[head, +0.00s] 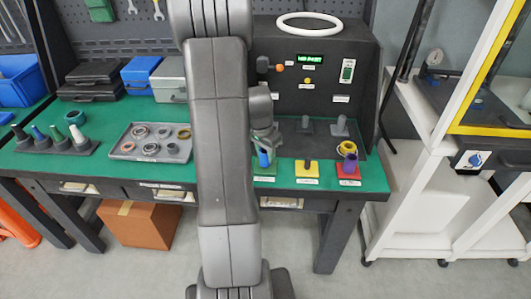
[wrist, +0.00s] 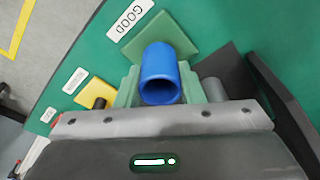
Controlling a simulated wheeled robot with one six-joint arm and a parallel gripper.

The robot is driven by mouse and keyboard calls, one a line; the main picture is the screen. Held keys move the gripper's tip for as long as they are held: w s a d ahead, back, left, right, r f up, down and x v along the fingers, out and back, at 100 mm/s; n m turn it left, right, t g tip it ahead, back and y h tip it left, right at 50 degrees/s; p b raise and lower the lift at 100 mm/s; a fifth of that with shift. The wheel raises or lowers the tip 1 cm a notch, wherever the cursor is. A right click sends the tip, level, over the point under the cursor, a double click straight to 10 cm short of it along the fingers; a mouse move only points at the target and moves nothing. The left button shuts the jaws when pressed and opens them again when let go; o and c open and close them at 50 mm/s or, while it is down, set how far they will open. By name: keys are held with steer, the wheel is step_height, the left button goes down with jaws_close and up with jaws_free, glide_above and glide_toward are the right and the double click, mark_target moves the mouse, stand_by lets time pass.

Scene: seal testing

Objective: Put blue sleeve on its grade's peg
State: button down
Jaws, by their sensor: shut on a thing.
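The blue sleeve (head: 264,159) is held in my gripper (head: 265,150), at the green plate (head: 265,178) on the right part of the bench. In the wrist view the blue sleeve (wrist: 160,72) sits between the two fingers, its open end toward the camera. Behind it is the green plate (wrist: 130,45), with a label reading GOOD. The green plate's peg is hidden, so I cannot tell whether the sleeve is around it. The yellow plate (head: 306,170) carries a bare dark peg.
The dark test machine (head: 340,55), with a lit green display and grey posts in front, stands behind the plates. A grey tray (head: 125,153) of rings and a rack (head: 75,150) of coloured cones are on the left. My arm hides the middle of the bench.

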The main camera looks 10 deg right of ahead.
steer(key=shift+f+b, duration=0.6)
steer(key=shift+b, duration=0.05)
stand_by(1.0)
steer(key=c, duration=0.9)
jaws_free()
steer(key=shift+r, duration=0.1)
step_height(320, 180, up, 9)
steer(key=p, duration=0.6)
